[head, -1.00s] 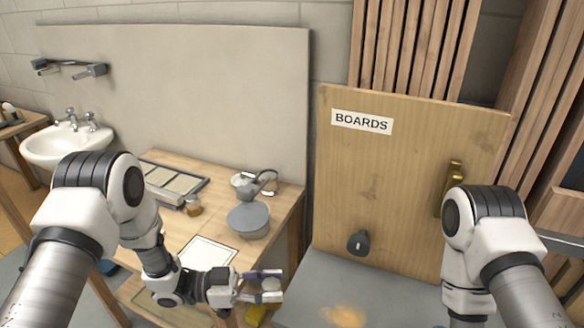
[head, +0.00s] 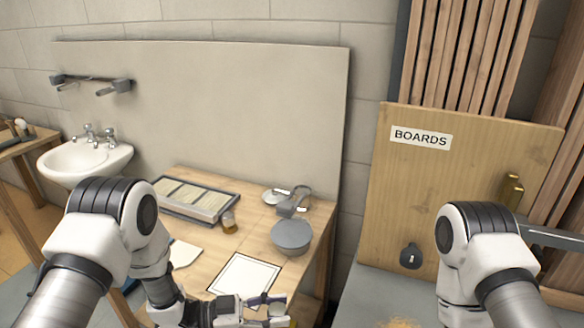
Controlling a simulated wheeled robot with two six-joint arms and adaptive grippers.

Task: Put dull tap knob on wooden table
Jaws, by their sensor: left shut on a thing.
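The wooden table (head: 255,232) stands in the middle, below the large grey panel. My left gripper (head: 277,307) is at the bottom edge of the picture, by the table's near right side, in front of a white framed sheet. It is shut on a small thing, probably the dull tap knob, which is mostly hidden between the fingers. My right arm shows at the right, but its gripper is out of view.
On the table are a slotted tray (head: 233,207), a small amber jar (head: 229,222), a grey round-lidded pot (head: 291,237), metal fittings (head: 292,203) and the white sheet (head: 243,277). A boards panel (head: 465,190) stands at the right. A sink (head: 85,160) is at the left.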

